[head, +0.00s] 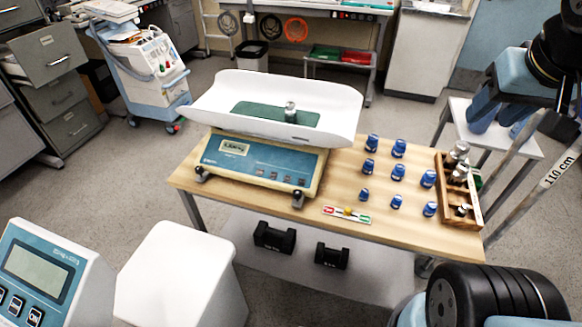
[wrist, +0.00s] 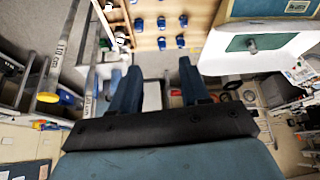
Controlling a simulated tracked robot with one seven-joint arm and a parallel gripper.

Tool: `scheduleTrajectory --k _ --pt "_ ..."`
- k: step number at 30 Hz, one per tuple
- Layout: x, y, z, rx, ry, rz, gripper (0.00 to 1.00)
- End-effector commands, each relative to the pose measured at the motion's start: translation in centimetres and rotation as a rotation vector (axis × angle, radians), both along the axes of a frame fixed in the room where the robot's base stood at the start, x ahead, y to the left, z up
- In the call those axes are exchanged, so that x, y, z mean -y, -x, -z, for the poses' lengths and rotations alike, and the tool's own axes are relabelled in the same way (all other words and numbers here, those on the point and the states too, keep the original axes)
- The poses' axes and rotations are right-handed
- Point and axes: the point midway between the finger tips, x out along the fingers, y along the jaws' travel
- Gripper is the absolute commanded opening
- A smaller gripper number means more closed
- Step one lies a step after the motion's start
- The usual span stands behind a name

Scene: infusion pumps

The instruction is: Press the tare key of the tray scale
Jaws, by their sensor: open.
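The tray scale (head: 258,165) stands on the wooden table, with a blue front panel and a small display (head: 235,148). Several small keys (head: 275,174) sit in a row on the panel; their labels are too small to read, so I cannot tell which is tare. Its white tray (head: 335,95) holds a green mat with a metal weight (head: 290,112) on it. In the wrist view, the scale body (wrist: 262,8) and tray (wrist: 290,55) show at upper right. My gripper (head: 500,118) is open and empty at upper right, away from the scale; its fingers also show in the wrist view (wrist: 158,88).
A white side table (head: 510,140) stands near my gripper. Another keyed display unit (head: 40,262) stands at lower left.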

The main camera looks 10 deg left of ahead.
Motion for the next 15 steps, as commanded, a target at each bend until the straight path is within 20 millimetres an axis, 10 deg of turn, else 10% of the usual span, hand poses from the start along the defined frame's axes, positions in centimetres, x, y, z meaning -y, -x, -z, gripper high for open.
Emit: scheduleTrajectory --k 15 --pt "0.0 0.0 0.0 0.0 0.0 0.0 0.0"
